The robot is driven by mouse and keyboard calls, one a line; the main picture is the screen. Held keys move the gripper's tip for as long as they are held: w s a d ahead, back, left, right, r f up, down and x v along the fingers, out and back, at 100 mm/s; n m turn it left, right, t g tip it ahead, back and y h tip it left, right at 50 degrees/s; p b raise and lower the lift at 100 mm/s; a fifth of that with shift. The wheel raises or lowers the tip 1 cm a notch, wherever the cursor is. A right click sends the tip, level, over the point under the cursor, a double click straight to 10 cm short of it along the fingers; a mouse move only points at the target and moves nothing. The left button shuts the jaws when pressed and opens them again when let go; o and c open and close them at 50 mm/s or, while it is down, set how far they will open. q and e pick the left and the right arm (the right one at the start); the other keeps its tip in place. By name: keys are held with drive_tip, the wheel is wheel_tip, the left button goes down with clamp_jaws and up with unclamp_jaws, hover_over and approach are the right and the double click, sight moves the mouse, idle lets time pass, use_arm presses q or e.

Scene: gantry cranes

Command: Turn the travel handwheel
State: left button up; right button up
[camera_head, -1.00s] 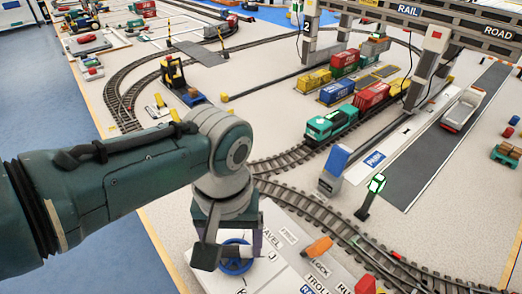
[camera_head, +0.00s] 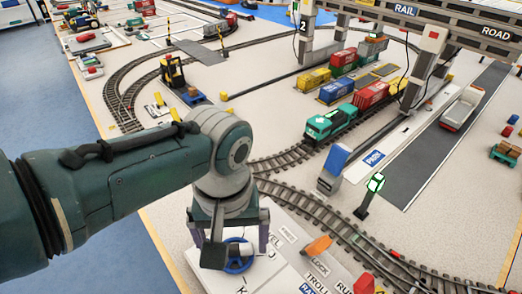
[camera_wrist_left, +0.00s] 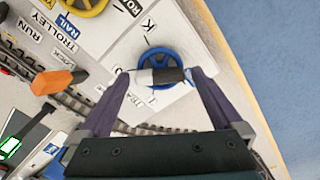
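The blue travel handwheel (camera_head: 238,267) sits on the white control panel (camera_head: 268,276) at the bottom of the head view. It also shows in the left wrist view (camera_wrist_left: 160,57). My left gripper (camera_head: 229,250) is over the wheel with its purple fingers spread wide. In the wrist view a short white and black cylinder (camera_wrist_left: 160,77) lies across the wheel's near side, between the two fingertips. I cannot tell whether the fingers touch it. Part of the wheel and its TRAVEL label are hidden by the gripper. My right gripper is not in view.
An orange lever (camera_head: 318,245) near the LOCK label stands on the panel. A yellow wheel (camera_wrist_left: 84,5) is also on the panel. Curved tracks (camera_head: 330,215), a green signal post (camera_head: 369,197) and a teal locomotive (camera_head: 330,122) lie beyond. Blue floor is at the left.

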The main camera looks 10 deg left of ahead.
sight(233, 247)
use_arm(q)
wheel_tip(233, 247, up, 10)
drive_tip(key=p, duration=0.5)
